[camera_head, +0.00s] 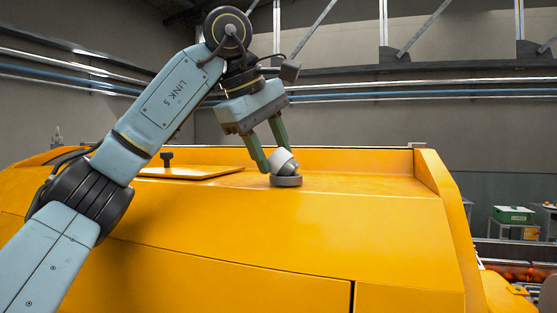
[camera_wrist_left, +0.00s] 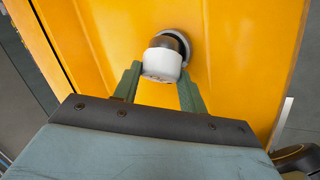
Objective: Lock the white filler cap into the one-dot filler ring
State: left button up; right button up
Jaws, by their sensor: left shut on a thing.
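The white filler cap (camera_head: 281,160) is between the green fingers of my left gripper (camera_head: 275,158). The cap is tilted and sits just over the grey filler ring (camera_head: 286,181) on top of the yellow machine. In the left wrist view the cap (camera_wrist_left: 161,64) is held between the fingertips (camera_wrist_left: 160,78), and it partly covers the ring (camera_wrist_left: 187,42) and its dark opening. I cannot tell whether the cap touches the ring. No dot mark on the ring is readable. My right gripper is not in view.
The yellow machine body (camera_head: 240,240) fills the foreground. A flat yellow hatch panel (camera_head: 190,173) with a black knob (camera_head: 166,158) lies left of the ring. A raised edge (camera_head: 430,170) stands at the right. The surface right of the ring is clear. A green box (camera_head: 513,214) stands far right.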

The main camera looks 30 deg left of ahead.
aim_at(271, 157)
pick_arm(q)
notch_tip(271, 157, up, 10)
dwell(0.7)
